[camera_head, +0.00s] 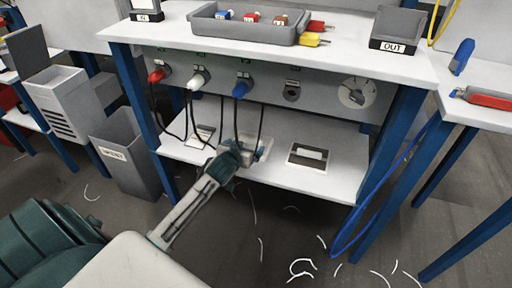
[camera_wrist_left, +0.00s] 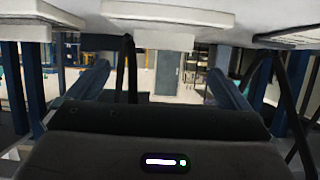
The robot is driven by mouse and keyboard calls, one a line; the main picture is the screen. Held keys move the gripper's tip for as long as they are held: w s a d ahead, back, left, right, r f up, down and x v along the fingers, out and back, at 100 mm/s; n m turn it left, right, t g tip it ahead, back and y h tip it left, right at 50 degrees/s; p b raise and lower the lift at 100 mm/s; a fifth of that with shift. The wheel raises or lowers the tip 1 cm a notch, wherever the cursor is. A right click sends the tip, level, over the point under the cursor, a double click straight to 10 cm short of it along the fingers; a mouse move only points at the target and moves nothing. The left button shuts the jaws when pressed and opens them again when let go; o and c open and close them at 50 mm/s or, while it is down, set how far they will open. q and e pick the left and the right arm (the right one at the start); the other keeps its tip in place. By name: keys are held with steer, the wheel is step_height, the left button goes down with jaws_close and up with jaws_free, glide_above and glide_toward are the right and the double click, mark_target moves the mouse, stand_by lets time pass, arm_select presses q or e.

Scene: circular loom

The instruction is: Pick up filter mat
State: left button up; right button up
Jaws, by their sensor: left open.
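I cannot tell for sure which thing is the filter mat. A pale block (camera_head: 265,146) on the lower shelf (camera_head: 335,188) is partly hidden behind my left gripper (camera_head: 236,152). A dark-framed piece with a white bar (camera_head: 308,155) lies farther right on that shelf, and a small flat pale piece (camera_head: 200,136) lies to the left. My left gripper reaches in at the shelf near the pale block. In the left wrist view its fingers (camera_wrist_left: 160,88) stand wide apart with nothing seen between them. My right gripper is not in view.
Black cables hang from the red, white and blue plugs (camera_head: 241,88) close around my left gripper. The worktop (camera_head: 350,55) is above, bearing a grey tray (camera_head: 250,32). Blue legs (camera_head: 385,150) flank the shelf. A grey bin (camera_head: 122,155) and slotted white box (camera_head: 62,100) stand left.

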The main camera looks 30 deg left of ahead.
mark_target(251, 138)
arm_select(q)
steer(key=shift+x, duration=1)
steer(key=b+x, duration=0.3)
steer(key=x, duration=0.2)
steer(key=shift+a+f, duration=0.1)
steer(key=shift+a, duration=0.15)
steer(key=c, duration=0.9)
